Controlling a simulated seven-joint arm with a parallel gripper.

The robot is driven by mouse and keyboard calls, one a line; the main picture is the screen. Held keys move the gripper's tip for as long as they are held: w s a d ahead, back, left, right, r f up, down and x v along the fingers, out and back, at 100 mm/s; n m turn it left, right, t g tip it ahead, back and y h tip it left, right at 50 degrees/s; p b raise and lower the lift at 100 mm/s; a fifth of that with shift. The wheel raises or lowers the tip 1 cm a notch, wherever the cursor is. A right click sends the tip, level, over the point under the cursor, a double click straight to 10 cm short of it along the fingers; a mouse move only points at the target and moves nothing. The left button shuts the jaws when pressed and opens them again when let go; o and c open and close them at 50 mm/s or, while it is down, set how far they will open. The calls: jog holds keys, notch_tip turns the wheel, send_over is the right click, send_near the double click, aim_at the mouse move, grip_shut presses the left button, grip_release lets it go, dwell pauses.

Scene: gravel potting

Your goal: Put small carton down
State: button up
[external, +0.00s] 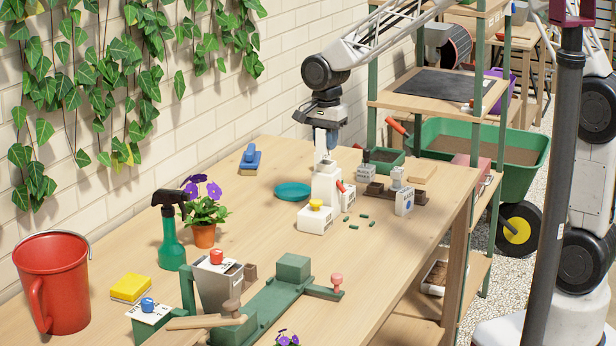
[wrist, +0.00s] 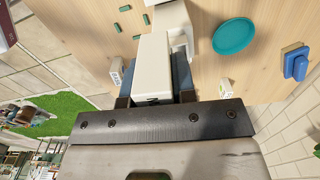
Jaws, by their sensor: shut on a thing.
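My gripper (external: 327,143) points down over the back half of the wooden table. Its two blue-grey fingers are shut on a white small carton (wrist: 155,62), one finger on each side. In the external view the carton (external: 321,150) shows pale between the fingers, partly hidden by them. It is just above or against a white stand-like device (external: 326,185) with a yellow knob. I cannot tell whether the two touch. In the wrist view white parts of that device (wrist: 168,14) lie just beyond the carton.
A teal saucer (external: 293,191) lies left of the white device, and a blue brush (external: 250,159) is farther back. Green pellets (external: 365,215) lie to the right, near small blocks on a brown rack (external: 400,192). The table (external: 255,222) is clear in front of the saucer.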

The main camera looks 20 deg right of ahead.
jog(key=w+a+f, duration=0.1)
jog(key=w+f, duration=0.1)
jog(key=w, duration=0.8)
jog(key=w+a+f, duration=0.1)
jog(key=w+f, duration=0.1)
jog(key=w, duration=0.8)
send_over(293, 194)
jog(key=shift+n, duration=0.4)
jog(key=shift+f, duration=2.55)
jog(key=shift+f, duration=0.1)
jog(key=shift+f, duration=3)
jog(key=shift+f, duration=1.85)
jog(key=shift+f, duration=0.2)
